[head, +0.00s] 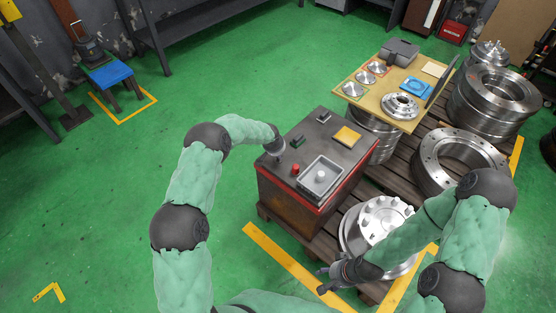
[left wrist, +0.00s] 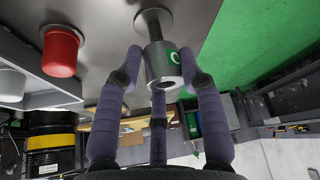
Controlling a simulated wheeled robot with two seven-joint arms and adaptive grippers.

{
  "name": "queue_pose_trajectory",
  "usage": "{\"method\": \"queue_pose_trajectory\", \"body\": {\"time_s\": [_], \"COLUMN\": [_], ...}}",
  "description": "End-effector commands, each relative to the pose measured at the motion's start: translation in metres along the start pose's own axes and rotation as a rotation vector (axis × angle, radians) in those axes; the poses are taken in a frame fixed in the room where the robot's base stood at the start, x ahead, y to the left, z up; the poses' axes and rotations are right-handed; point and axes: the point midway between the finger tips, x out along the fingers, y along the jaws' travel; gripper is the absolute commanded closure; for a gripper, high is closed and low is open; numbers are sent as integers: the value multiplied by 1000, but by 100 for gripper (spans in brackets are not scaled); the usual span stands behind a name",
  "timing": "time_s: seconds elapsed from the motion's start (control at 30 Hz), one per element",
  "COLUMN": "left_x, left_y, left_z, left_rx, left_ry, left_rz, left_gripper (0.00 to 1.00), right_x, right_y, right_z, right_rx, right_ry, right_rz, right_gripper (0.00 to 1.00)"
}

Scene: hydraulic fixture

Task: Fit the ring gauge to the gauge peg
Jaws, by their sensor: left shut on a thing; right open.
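In the left wrist view, the ring gauge (left wrist: 160,62) is a grey metal sleeve with a green patch and a light letter. My left gripper (left wrist: 163,78) is shut on it, its fingers around the sides. The gauge peg (left wrist: 153,27), a dark stem on a round base, is in line with the ring's far end. I cannot tell whether the stem enters the bore or passes behind it. In the head view my left gripper (head: 276,148) is at the cabinet top's left edge; ring and peg are hidden there. My right gripper (head: 323,280) is open and empty, low, beside the flanged metal part.
A flanged metal part (head: 384,220) stands in front. Green floor (head: 230,70) is clear behind.

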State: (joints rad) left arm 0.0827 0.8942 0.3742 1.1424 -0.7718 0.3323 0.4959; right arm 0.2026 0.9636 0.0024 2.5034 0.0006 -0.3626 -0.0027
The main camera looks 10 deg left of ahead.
Motion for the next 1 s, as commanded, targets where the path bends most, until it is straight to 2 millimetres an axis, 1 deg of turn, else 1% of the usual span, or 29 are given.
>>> {"method": "queue_pose_trajectory", "body": {"time_s": [0.7,1.0], "left_x": [14,20], "left_y": [-1,-1], "left_z": [7,10], "left_rx": [0,0], "left_ry": [0,0], "left_rz": [0,0], "left_gripper": [93,93], "right_x": [9,8], "right_y": [3,3], "right_z": [0,0], "right_rx": [0,0], "right_ry": [0,0], "right_rz": [0,0], "right_gripper": [47,47]}}
